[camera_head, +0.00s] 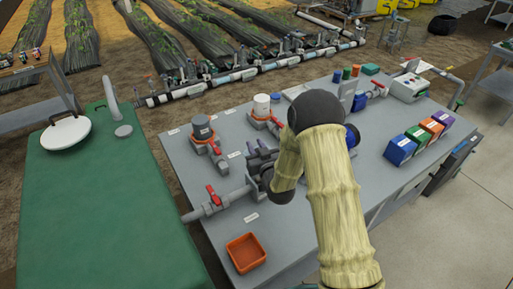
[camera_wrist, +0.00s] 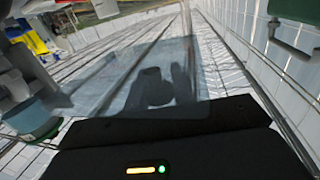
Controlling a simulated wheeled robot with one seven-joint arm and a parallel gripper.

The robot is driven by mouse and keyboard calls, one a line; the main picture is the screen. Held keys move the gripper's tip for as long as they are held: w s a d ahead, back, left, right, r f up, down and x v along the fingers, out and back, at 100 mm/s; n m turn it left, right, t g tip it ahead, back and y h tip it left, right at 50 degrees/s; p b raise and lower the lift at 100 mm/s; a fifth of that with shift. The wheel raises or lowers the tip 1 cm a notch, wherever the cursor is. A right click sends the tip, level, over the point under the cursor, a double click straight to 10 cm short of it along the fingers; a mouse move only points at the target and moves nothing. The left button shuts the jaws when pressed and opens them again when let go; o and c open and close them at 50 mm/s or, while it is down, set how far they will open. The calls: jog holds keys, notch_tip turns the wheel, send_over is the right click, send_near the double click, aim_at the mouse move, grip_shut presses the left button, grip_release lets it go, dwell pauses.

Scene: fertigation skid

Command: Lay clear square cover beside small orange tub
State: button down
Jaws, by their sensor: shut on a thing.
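The small orange tub (camera_head: 246,253) sits at the front left of the grey bench, open side up and apparently empty. My gripper (camera_head: 256,168) is over the bench, behind the tub and near the grey pipe fittings. In the wrist view, the clear square cover (camera_wrist: 135,75) stands out from the dark gripper body (camera_wrist: 165,140), and my gripper is shut on it. The background shows through the cover. I cannot make the cover out in the head view, where my arm hides part of the area, and the fingertips are not clear.
Grey pipe with red-handled valves (camera_head: 212,200) runs along the bench's left side. Grey-capped (camera_head: 202,127) and white-capped (camera_head: 262,104) fittings stand behind. Several coloured boxes (camera_head: 400,150) line the right edge. A green table (camera_head: 110,220) stands left. Bench surface around the tub looks clear.

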jog(key=s+d+m+h, duration=0.2)
jog(key=d+h, duration=0.1)
jog(key=d, duration=0.6)
jog(key=s+d+f+m+t+h, duration=0.1)
jog(key=s+d+m+h, duration=0.1)
jog(key=d, duration=0.7)
jog(key=shift+s+d+f+m+h, duration=0.25)
jog(key=shift+s+h, duration=0.2)
jog(key=shift+h, duration=0.45)
jog(key=shift+a, duration=0.1)
